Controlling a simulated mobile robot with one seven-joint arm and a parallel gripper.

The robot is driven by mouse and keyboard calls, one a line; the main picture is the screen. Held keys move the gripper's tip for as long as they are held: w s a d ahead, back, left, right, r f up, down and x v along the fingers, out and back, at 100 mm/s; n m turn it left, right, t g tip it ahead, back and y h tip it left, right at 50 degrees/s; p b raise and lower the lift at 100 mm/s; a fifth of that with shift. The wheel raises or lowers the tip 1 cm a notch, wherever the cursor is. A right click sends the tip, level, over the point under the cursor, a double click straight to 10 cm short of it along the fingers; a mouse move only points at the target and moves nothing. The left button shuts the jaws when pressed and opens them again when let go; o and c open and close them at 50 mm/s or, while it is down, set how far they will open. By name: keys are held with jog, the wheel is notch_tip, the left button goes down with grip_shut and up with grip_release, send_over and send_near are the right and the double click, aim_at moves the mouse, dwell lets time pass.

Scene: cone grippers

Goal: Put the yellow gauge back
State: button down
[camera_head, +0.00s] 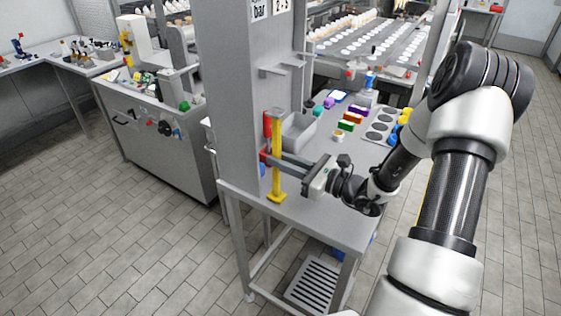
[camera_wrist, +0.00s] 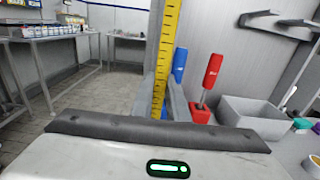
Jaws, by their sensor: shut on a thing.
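The yellow gauge (camera_head: 277,140) is a tall, flat bar with dark marks, upright at the near left corner of the grey table, beside the grey column. My gripper (camera_head: 274,160) is shut on it around mid-height, reaching in from the right. In the wrist view the yellow gauge (camera_wrist: 168,42) stands between my two fingers (camera_wrist: 160,98). A wider yellow foot (camera_head: 276,196) shows at its lower end, at the table top. I cannot tell whether the foot is a separate holder. The gauge's lower end is hidden in the wrist view.
Close behind are a red gauge (camera_wrist: 212,72) in a red block (camera_wrist: 200,114) and a blue gauge (camera_wrist: 180,64). A grey bin (camera_head: 299,132) stands behind them. The grey column (camera_head: 230,100) rises close by. Coloured blocks (camera_head: 348,122) lie farther back.

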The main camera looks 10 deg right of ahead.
jog(key=shift+f, duration=0.15)
jog(key=c, duration=1.7)
grip_release()
jog(key=v, duration=1.2)
jog(key=shift+r, duration=0.2)
